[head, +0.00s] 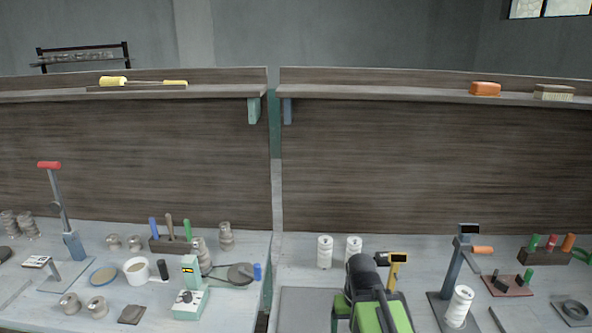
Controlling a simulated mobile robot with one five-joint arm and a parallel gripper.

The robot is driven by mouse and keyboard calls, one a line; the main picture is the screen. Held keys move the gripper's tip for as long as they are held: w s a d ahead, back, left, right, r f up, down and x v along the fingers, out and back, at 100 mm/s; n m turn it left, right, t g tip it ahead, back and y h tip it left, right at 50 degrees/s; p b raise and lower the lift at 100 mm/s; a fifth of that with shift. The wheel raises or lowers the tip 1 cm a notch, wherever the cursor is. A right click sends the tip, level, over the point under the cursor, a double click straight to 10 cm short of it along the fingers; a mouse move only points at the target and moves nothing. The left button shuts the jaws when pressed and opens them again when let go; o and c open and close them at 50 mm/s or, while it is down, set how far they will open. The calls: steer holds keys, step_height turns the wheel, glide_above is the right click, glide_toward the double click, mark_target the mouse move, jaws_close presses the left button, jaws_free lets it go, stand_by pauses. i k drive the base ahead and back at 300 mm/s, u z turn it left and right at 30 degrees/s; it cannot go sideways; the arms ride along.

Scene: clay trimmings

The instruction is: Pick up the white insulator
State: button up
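Two white ribbed insulators stand upright side by side at the back of the right bench, a left one (325,252) and a right one (353,248). A third white insulator (459,307) stands tilted at the foot of a grey lever stand (452,270) further right. My black and green arm rises from the bottom edge. Its dark end, my gripper (362,268), is just in front of the right one of the pair and overlaps its lower part in the picture. The fingers cannot be made out, and contact cannot be judged.
A yellow device (397,268) stands close right of my arm. A rack with coloured handles (545,256), a reddish plate (507,286) and a dark ring (575,309) lie further right. The left bench (235,310) holds brownish insulators (226,237) and tools; a gap separates the benches.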

mark_target(462, 297)
steer(key=u, duration=5.55)
steer(key=i, duration=0.1)
steer(key=z, duration=2.55)
steer(key=k, duration=1.9)
steer(key=u, duration=0.2)
